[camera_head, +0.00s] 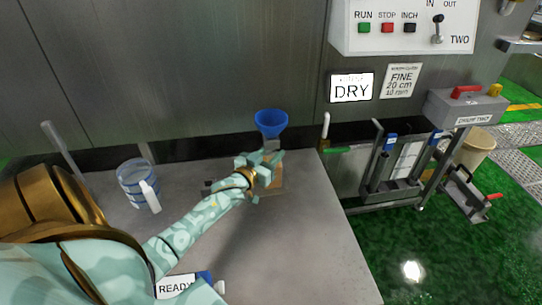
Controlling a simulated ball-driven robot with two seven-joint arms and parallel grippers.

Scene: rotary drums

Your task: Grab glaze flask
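My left gripper (263,166) reaches across the grey table, over a small tan block or pad (276,181). A blue funnel (271,121) stands just behind the fingers, with a grey neck or stem under it. The gripper hides what is below that neck. I cannot tell whether the fingers are open or shut, or whether they touch anything. No thing is clearly marked as the glaze flask; it may be the partly hidden vessel under the funnel. My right gripper is not in view.
A clear blue-banded container (131,173) with a white part (150,196) stands left on the table (310,250). A READY sign (175,286) lies near the front. A control panel (400,27) and DRY sign (351,88) are on the wall. A metal rack (392,187) stands right.

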